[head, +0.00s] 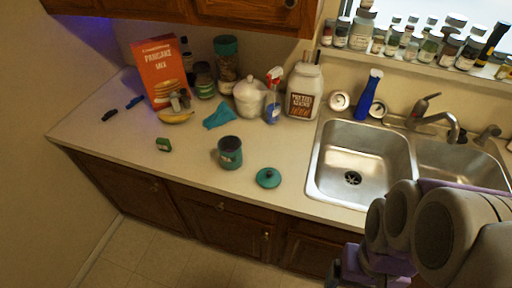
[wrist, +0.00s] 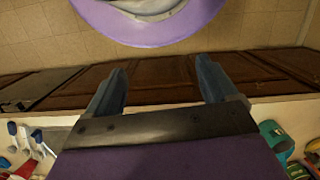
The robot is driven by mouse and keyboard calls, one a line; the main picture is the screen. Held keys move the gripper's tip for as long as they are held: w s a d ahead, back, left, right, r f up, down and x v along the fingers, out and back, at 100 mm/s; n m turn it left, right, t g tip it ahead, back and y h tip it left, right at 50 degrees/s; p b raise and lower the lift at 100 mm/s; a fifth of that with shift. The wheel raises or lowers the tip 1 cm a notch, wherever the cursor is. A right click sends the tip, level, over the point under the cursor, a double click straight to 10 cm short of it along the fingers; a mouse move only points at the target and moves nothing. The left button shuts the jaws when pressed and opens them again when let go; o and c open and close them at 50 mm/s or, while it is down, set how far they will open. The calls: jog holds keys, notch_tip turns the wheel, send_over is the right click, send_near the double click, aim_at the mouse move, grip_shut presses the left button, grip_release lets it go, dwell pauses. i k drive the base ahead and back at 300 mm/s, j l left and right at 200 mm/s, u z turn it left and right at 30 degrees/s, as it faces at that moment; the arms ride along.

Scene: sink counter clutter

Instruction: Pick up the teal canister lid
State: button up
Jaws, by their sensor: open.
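The teal canister lid (head: 268,178) lies flat on the counter in the head view, near the front edge and left of the sink, with a small knob on top. A teal canister (head: 230,155) stands upright just left of it, apart from it. My gripper (wrist: 162,78) is open and empty in the wrist view, its two fingers well apart in front of the cabinet fronts. In the head view my arm is at the lower right, in front of the sink, away from the lid. I cannot identify the lid in the wrist view.
The double sink (head: 360,160) is right of the lid. Behind are a white lidded jar (head: 249,98), a spray bottle (head: 272,103), a large labelled jug (head: 303,92) and a pancake mix box (head: 160,72). A small green object (head: 163,145) lies left. Counter around the lid is clear.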

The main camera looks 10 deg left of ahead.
aim_at(267, 178)
jog(key=j+z, duration=0.1)
jog(key=z, duration=0.4)
jog(key=j+z, duration=0.1)
jog(key=z, duration=0.35)
jog(key=j+z, duration=0.15)
jog(key=z, duration=0.35)
jog(key=k+j+z, duration=0.3)
jog(key=j, duration=0.3)
jog(key=k+j+z, duration=0.35)
jog(key=j, duration=0.2)
jog(key=k+j+z, duration=0.3)
jog(key=k+j, duration=0.25)
jog(key=j, duration=0.1)
